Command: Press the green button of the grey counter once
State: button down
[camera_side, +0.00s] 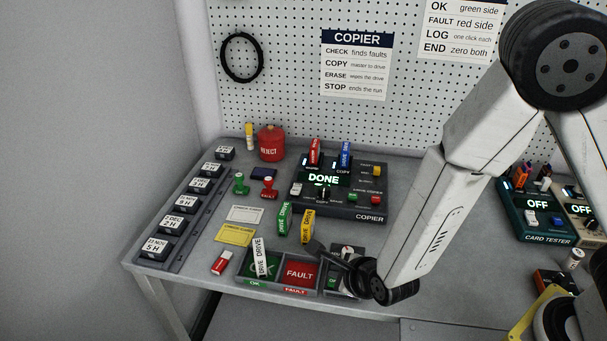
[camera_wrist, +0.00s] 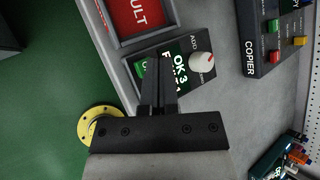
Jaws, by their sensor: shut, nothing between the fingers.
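The grey counter (camera_wrist: 187,45) lies under my gripper (camera_wrist: 158,62) in the wrist view. It has a lit display (camera_wrist: 181,72) reading "OK 3" with a second line partly covered, and a white knob (camera_wrist: 202,61) with a red mark. A green patch (camera_wrist: 140,69), likely the green button, shows at the display's left, partly hidden by my fingers. My gripper is shut and empty, its tips over the counter's face; I cannot tell whether they touch it.
The red FAULT tray (camera_side: 299,273) and green OK tray (camera_side: 271,264), holding a leaning white drive (camera_side: 259,257), stand left of the counter. Green and yellow drives stand behind them. The copier (camera_side: 340,205) reads "DONE". The card tester (camera_side: 537,217) stands at right.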

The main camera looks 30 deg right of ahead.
jog(key=shift+f, duration=0.9)
dwell(1.1)
jog(key=shift+r, duration=0.9)
dwell(0.4)
jog(key=shift+r, duration=2.5)
jog(key=s+d+r+n+g, duration=0.2)
jog(key=d+n, duration=0.6)
jog(key=n, duration=0.5)
jog(key=s+d+r+n+g, duration=0.2)
jog(key=s+d+n+g, duration=0.2)
jog(key=d+n, duration=0.5)
jog(key=s+n, duration=0.1)
jog(key=n, duration=0.4)
jog(key=shift+n+g, duration=0.3)
